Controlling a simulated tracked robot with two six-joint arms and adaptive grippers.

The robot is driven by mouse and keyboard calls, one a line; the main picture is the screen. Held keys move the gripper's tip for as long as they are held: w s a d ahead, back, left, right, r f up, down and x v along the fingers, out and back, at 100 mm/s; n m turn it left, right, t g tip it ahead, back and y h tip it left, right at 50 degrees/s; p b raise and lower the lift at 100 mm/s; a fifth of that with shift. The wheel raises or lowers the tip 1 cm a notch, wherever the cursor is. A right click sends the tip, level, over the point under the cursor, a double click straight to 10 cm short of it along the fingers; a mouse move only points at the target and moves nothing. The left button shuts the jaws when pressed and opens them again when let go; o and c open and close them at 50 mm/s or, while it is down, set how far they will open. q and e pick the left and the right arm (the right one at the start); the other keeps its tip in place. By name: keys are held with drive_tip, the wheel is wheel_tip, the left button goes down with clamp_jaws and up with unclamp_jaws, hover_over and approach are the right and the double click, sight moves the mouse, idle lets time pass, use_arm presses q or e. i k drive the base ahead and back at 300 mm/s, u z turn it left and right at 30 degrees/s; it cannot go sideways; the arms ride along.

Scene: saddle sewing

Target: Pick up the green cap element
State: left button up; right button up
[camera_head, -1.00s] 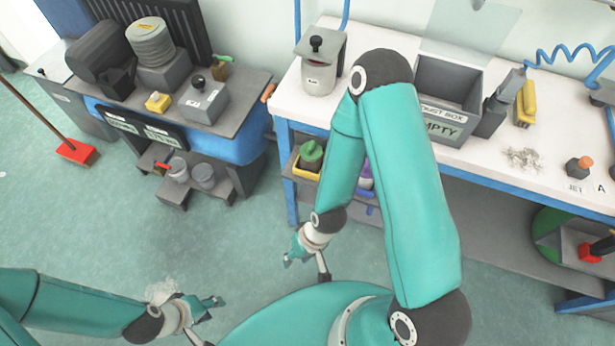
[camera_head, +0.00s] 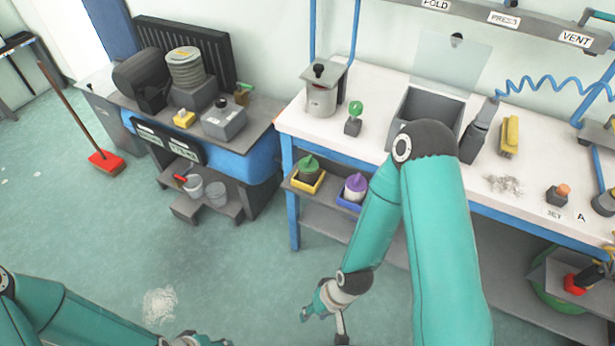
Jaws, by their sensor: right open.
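A green-capped piece (camera_head: 308,166) sits in a yellow tray on the shelf under the white bench's left end. A second green-topped piece (camera_head: 355,112) with a dark base stands upright on the bench top. I cannot tell which one is the green cap element. My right gripper (camera_head: 322,316) is open and empty, low over the floor, in front of the shelf and apart from both. My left gripper (camera_head: 203,341) is cut off by the bottom edge, so its jaws cannot be judged.
A purple-capped piece (camera_head: 356,187) sits in a tray beside the yellow one. A lidded canister (camera_head: 321,92) and an open grey box (camera_head: 427,112) stand on the bench. My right arm covers part of the bench's front. The floor left of the bench is mostly clear.

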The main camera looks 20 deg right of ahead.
sight(309, 167)
drive_tip(key=z, duration=0.1)
drive_tip(key=i, duration=0.9)
drive_tip(key=u, duration=0.1)
